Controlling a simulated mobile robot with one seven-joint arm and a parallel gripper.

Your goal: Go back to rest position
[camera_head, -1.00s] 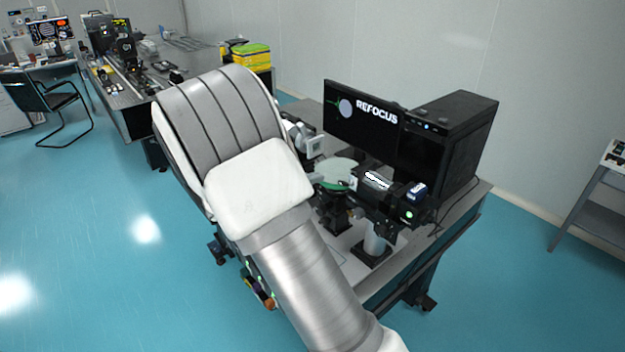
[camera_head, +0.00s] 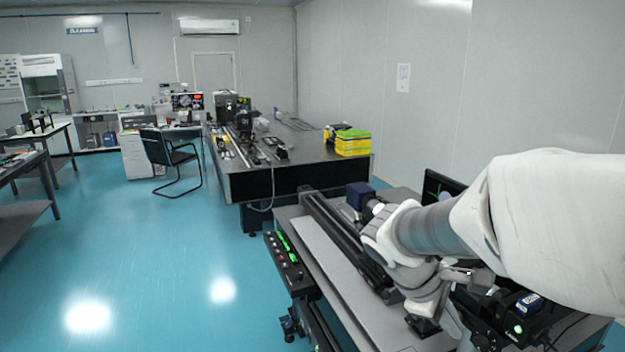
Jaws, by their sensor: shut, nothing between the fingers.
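My white and silver arm reaches in from the right side of the head view and bends down over the near optical table (camera_head: 320,245). My gripper (camera_head: 462,274) is at the end of the wrist, small and partly covered by my own arm links. It appears shut with nothing held. It is above the table's right part, beside a black instrument (camera_head: 515,318). Its exact gap to the instrument cannot be told.
A dark monitor (camera_head: 440,187) is mostly hidden behind my arm. A black rail (camera_head: 345,240) and a control panel (camera_head: 288,262) lie along the near table's left side. A second optical table (camera_head: 300,178) with yellow-green boxes (camera_head: 352,142) stands behind. The blue floor (camera_head: 150,260) at left is clear.

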